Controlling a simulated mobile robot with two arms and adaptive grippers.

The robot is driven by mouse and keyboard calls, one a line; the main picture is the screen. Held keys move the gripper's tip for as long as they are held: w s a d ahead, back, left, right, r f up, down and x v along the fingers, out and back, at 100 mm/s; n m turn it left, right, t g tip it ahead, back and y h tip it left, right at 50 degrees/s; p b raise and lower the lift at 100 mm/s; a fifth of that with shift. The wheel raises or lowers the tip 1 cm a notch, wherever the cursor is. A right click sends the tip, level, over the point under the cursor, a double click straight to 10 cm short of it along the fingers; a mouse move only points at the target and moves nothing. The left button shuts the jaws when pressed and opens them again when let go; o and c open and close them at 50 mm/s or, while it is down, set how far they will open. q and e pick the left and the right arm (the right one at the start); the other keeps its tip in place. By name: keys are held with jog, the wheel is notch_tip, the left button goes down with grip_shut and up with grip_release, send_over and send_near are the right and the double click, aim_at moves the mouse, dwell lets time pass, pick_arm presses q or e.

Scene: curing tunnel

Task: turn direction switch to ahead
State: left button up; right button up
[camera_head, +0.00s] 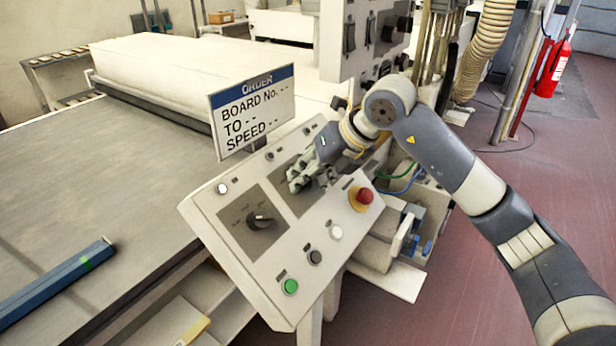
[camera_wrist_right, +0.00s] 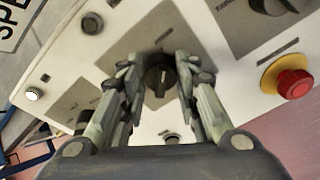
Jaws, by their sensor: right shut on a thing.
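A dark rotary switch (camera_wrist_right: 158,76) shows between my right gripper's fingers in the right wrist view, on a grey label plate of the control panel (camera_head: 228,192). My right gripper (camera_head: 302,180) is shut on this switch and hides it in the head view. The fingers also show in the wrist view (camera_wrist_right: 158,78), one on each side of the switch. A pale mark shows on its face; its position labels are not readable, so its setting cannot be told. Another black rotary switch (camera_head: 260,220) is free, on the nearer plate. My left gripper is not in view.
A red emergency button on a yellow base (camera_head: 364,196) sits close to the right gripper. Green (camera_head: 290,286), black (camera_head: 314,257) and white (camera_head: 335,232) buttons line the near edge. An order sign (camera_head: 253,111) stands behind the panel. The conveyor (camera_head: 90,180) lies left.

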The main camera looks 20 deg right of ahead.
jog(key=o, duration=1.1)
jog(key=shift+c, duration=0.2)
jog(key=v, duration=1.2)
jog(key=shift+w, duration=0.1)
